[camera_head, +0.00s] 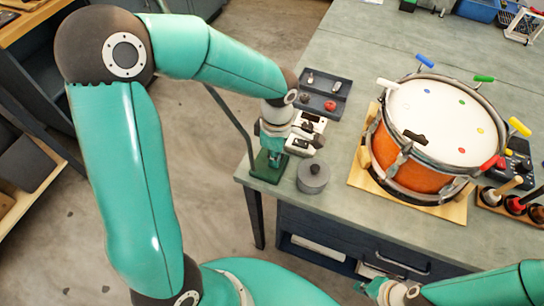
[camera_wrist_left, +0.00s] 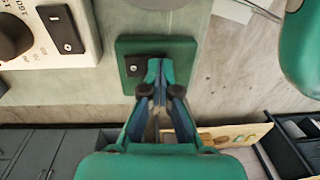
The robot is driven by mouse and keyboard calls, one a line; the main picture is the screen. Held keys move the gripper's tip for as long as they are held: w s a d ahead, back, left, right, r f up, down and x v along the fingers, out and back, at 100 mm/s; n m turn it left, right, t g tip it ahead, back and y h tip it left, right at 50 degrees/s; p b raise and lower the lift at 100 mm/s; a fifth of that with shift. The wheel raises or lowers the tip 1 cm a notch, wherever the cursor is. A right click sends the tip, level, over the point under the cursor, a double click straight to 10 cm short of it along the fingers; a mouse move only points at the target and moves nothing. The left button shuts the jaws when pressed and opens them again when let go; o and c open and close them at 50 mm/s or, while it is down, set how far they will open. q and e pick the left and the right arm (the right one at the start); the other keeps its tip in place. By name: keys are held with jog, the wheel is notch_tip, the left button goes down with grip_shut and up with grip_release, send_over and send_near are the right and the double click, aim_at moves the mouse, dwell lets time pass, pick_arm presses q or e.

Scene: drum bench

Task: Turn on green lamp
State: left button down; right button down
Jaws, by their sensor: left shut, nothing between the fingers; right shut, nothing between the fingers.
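The green lamp's base (camera_head: 265,174) sits at the near left corner of the bench, and a thin dark rod rises beside it. In the left wrist view the base (camera_wrist_left: 184,48) is a green plate with a black rocker switch (camera_wrist_left: 133,69), marked with small white signs. My left gripper (camera_head: 273,154) points down over this base. Its closed fingertips (camera_wrist_left: 157,66) cover the right part of the switch; I cannot tell whether they touch it. My right gripper (camera_head: 376,289) is shut and empty near the bench drawers. No glow is visible.
A white dial box (camera_wrist_left: 70,20) with its own black switch stands close left of the base in the wrist view. A grey round pot (camera_head: 313,177) stands beside the base. A drum (camera_head: 400,160) with coloured pegs and a dark tray (camera_head: 340,84) are further along the bench.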

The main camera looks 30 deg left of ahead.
pick_arm(q)
jog(key=shift+w, duration=0.1)
jog(key=shift+w+a+r, duration=0.2)
jog(key=shift+w+r, duration=0.05)
jog(key=shift+w, duration=0.4)
jog(key=shift+r, duration=0.15)
notch_tip(320, 180, up, 4)
jog(key=p, duration=0.2)
jog(key=shift+s+f+p, duration=0.15)
jog(key=shift+f+p, duration=0.1)
jog(key=shift+p, duration=0.05)
notch_tip(320, 180, up, 10)
jog(key=s+b, duration=0.1)
jog(key=shift+s+d, duration=0.15)
jog(key=shift+d, duration=0.05)
